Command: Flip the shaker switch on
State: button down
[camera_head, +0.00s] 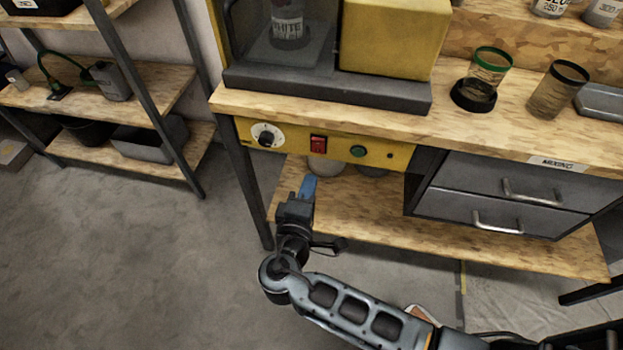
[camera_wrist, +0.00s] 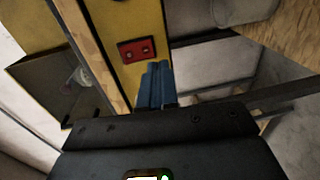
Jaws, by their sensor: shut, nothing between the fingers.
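The shaker (camera_head: 385,45) is a yellow machine on a dark base on the workbench, with a bottle inside its left compartment. A yellow control panel (camera_head: 385,152) runs along the bench's front edge below it. The red switch (camera_head: 318,144) sits on that panel between a white dial and a green button; it also shows in the wrist view (camera_wrist: 137,50). Which way the switch is tipped is too small to tell. My gripper (camera_head: 308,184) has blue fingers, shut and empty, just below the switch and apart from it. In the wrist view the fingertips (camera_wrist: 158,68) point toward the panel beside the switch.
The dial (camera_head: 266,135) is left of the switch and the green button (camera_head: 358,151) right of it. Grey drawers (camera_head: 505,195) are under the bench at right. A lower wooden shelf (camera_head: 430,225) lies below the panel. Open floor (camera_head: 130,260) is at left.

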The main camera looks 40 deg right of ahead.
jog(key=f+b+v, duration=0.1)
jog(key=v, duration=0.6)
jog(key=shift+s+a+f, duration=0.2)
jog(key=shift+a+f, duration=0.1)
jog(key=shift+f, duration=0.1)
jog(key=s+f+g+y, duration=0.1)
jog(key=s+f+y, duration=0.35)
jog(key=s, duration=0.35)
jog(key=s+f+y, duration=0.3)
jog(key=s+y, duration=0.3)
jog(key=s, duration=0.2)
jog(key=s+r+m+t+y, duration=0.1)
jog(key=s+r+m+t, duration=0.1)
jog(key=r, duration=0.6)
jog(key=s+r+m+t+y, duration=0.1)
jog(key=s+r, duration=0.3)
jog(key=r, duration=0.4)
jog(key=s+d+r+m+t+y, duration=0.1)
jog(key=s+r+m+t, duration=0.2)
jog(key=r, duration=0.5)
jog(key=shift+s+m, duration=0.4)
jog(key=shift+m, duration=0.2)
